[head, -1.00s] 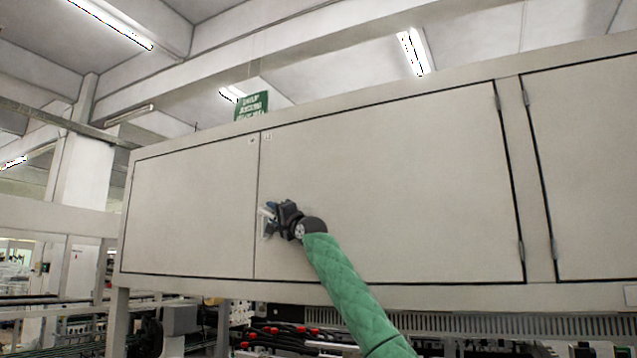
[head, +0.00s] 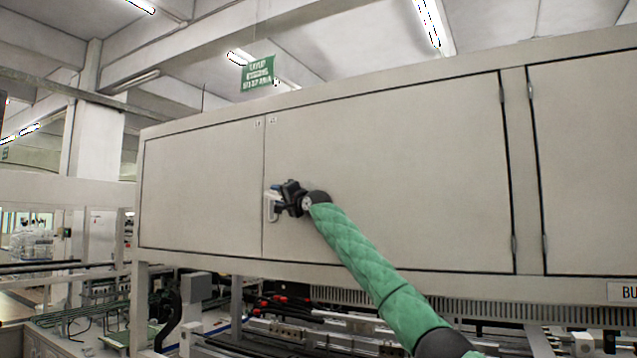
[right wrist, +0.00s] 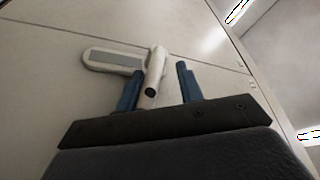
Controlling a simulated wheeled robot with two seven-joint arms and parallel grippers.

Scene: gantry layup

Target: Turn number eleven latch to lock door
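A pale latch (right wrist: 155,72) with an oblong base plate (right wrist: 112,61) is on the cabinet door in the right wrist view. It also shows in the head view (head: 270,208), near the seam between two doors. My right gripper (right wrist: 158,82) is open, its two blue fingers on either side of the latch handle. The left finger is close to the handle; I cannot tell whether it touches. A gap shows on the right. The right door (head: 400,180) and left door (head: 200,190) look flush with the cabinet front. The number labels are too small to read. My left gripper is out of view.
A further door (head: 590,160) is at the right. A green sign (head: 258,74) hangs above the cabinet. Below the doors are rails and machinery (head: 330,335) with red-tipped parts. The space in front of the doors is clear except for my right arm.

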